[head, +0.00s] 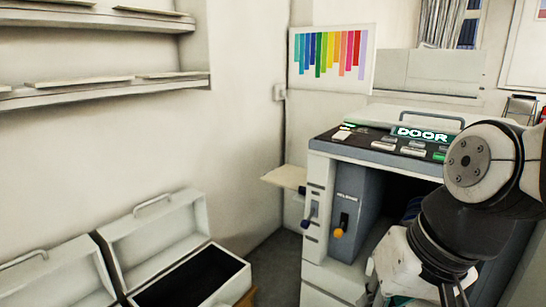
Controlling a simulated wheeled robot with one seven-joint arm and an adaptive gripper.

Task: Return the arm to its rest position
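My arm fills the right side of the head view, with a white and black joint at the edge and dark links below it. The end of the arm points down near the bottom edge. My gripper's fingertips are not clearly visible, so I cannot tell its opening or whether it holds anything. The arm is in front of a grey and white machine (325,229) and hides part of its dark opening.
The machine has a panel with a DOOR label (423,134) and an orange-tipped lever (339,232). Open white boxes (160,237) stand at lower left. Wall shelves (110,90) hang at upper left. Some dark floor (277,258) is clear between boxes and machine.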

